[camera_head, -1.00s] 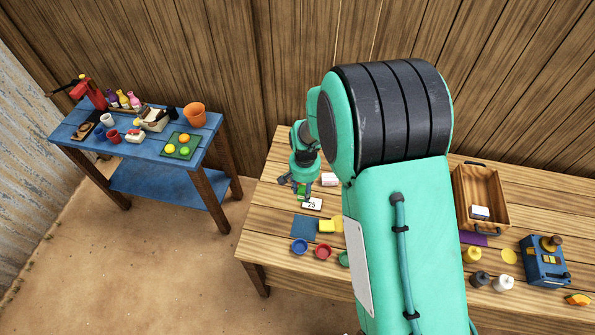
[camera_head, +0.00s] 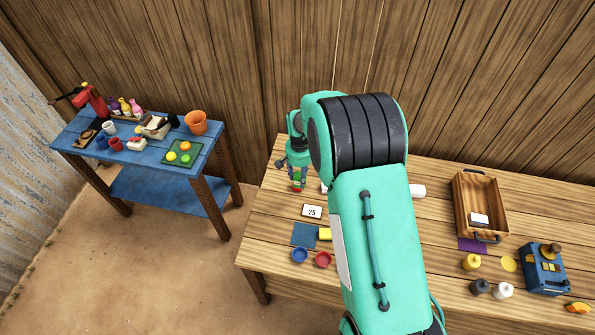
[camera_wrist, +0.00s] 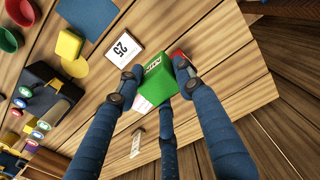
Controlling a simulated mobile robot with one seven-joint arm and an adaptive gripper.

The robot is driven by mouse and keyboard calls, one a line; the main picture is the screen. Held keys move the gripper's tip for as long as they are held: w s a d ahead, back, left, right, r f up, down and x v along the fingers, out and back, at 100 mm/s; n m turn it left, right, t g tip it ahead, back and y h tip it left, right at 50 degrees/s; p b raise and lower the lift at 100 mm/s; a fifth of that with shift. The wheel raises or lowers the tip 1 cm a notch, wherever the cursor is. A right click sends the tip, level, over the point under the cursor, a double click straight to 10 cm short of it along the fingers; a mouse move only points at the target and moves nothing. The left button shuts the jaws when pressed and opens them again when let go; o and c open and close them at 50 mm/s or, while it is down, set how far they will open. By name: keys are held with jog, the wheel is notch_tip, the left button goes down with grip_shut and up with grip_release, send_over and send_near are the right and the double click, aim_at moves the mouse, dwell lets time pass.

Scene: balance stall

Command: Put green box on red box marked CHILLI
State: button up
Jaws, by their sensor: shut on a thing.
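My gripper (camera_wrist: 155,82) is shut on the green box (camera_wrist: 156,80), which sits between its fingers with a printed label on one face. A small red surface, probably the red box (camera_wrist: 178,55), shows beside the green box, mostly behind a finger in the wrist view. I cannot read CHILLI on it or tell whether the two boxes touch. In the head view my gripper (camera_head: 297,176) is over the back left of the wooden table, with a bit of red at its tips.
A white card marked 25 (camera_head: 312,212) lies in front of the gripper. Nearby are a blue mat (camera_head: 303,235), a yellow block (camera_head: 325,234), a blue bowl (camera_head: 300,255) and a red bowl (camera_head: 323,259). A wooden crate (camera_head: 463,205) stands right. My arm hides the table's middle.

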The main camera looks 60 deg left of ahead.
jog(key=shift+w+a+f, duration=0.1)
jog(key=shift+w+a, duration=0.25)
jog(key=shift+a, duration=0.5)
jog(key=shift+w+a+f, duration=0.1)
jog(key=shift+w+a, duration=0.3)
jog(key=shift+a, duration=0.4)
jog(key=shift+w+a+f, duration=0.1)
jog(key=shift+w+a, duration=0.25)
jog(key=shift+a, duration=0.5)
jog(key=shift+p, duration=0.3)
jog(key=shift+f+p, duration=0.3)
jog(key=shift+f, duration=1.4)
jog(key=shift+f, duration=0.1)
jog(key=o, duration=1.2)
notch_tip(320, 180, up, 12)
jog(key=b, duration=0.1)
